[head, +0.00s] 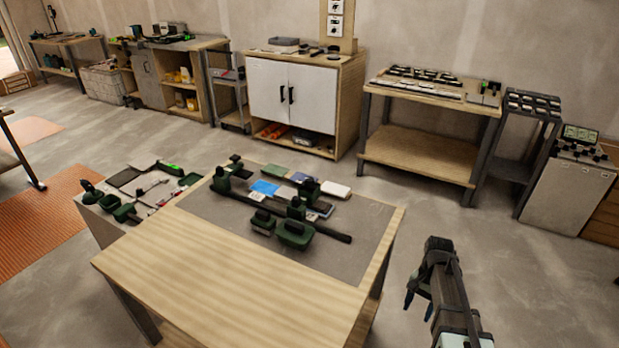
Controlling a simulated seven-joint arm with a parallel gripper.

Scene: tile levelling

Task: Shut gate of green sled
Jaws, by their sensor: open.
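Several dark green devices stand on the grey mat (352,218) of the near wooden table. A long dark rail (333,234) runs across the mat with dark green blocks along it. A dark green, box-like piece (295,236) sits in front of the rail, beside a smaller dark block (262,222). I cannot tell which of these is the green sled, and its gate is too small to make out. My gripper (418,305) is at the lower right, beyond the table's right edge, pointing down, open and empty, apart from everything on the table.
A blue tile (264,187), a green tile (275,171) and a white block (335,189) lie at the back of the mat. The table's bare wooden front (220,270) is clear. A lower side table (107,215) on the left holds more parts. Benches line the wall.

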